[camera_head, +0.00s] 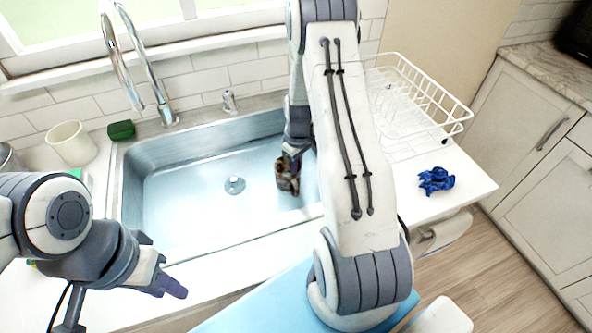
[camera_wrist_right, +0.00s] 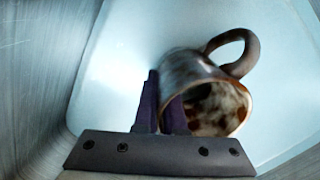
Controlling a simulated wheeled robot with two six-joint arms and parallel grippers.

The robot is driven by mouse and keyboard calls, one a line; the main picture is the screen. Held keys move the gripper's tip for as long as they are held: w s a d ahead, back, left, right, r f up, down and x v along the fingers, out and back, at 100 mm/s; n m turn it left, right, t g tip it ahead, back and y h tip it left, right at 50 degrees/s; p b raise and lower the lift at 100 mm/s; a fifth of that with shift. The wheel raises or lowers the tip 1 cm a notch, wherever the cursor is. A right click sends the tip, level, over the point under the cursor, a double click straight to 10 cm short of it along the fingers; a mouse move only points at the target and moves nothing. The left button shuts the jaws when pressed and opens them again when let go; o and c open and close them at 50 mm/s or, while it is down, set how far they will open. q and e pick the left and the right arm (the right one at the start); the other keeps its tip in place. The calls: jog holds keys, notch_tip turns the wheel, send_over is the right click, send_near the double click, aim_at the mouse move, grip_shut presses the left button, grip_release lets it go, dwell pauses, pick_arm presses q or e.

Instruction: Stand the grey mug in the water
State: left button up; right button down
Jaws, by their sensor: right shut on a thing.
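The mug (camera_head: 287,177) is mottled brown and grey, over the right part of the sink (camera_head: 133,190). My right gripper (camera_head: 292,157) reaches down into the sink and is shut on the mug's wall. In the right wrist view the mug (camera_wrist_right: 190,75) has its open mouth towards the camera and its handle at the upper right. One finger of the right gripper (camera_wrist_right: 165,103) is partly inside the rim. Pale blue water (camera_head: 200,205) covers the sink floor; I cannot tell whether the mug touches it. My left gripper (camera_head: 163,264) is open and empty in front of the sink.
A curved tap (camera_head: 155,85) stands behind the sink. A cream cup (camera_head: 72,143) and a green sponge (camera_head: 121,130) are at its left. A white dish rack (camera_head: 420,95) and a crumpled blue cloth (camera_head: 436,181) lie on the right counter.

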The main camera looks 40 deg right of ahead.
jog(key=shift+f, duration=0.2)
jog(key=c, duration=1)
grip_release()
jog(key=shift+r, duration=0.1)
notch_tip(320, 180, up, 12)
jog(key=b, duration=0.1)
jog(key=a+r+n, duration=0.1)
jog(key=a+r, duration=0.2)
jog(key=a, duration=0.4)
jog(key=s+a+r+n, duration=0.1)
jog(key=s+a+r, duration=0.1)
jog(key=a, duration=0.4)
jog(key=s+a+r, duration=0.2)
jog(key=s+a, duration=0.1)
jog(key=a, duration=0.3)
jog(key=s+a+r+n, duration=0.1)
jog(key=s+a, duration=0.4)
jog(key=s, duration=0.4)
jog(key=s+a+r+n, duration=0.1)
jog(key=s+a, duration=0.4)
jog(key=s, duration=0.3)
jog(key=shift+s+a+r+n, duration=0.2)
jog(key=shift+s+r+n, duration=0.1)
jog(key=shift+s+r, duration=0.1)
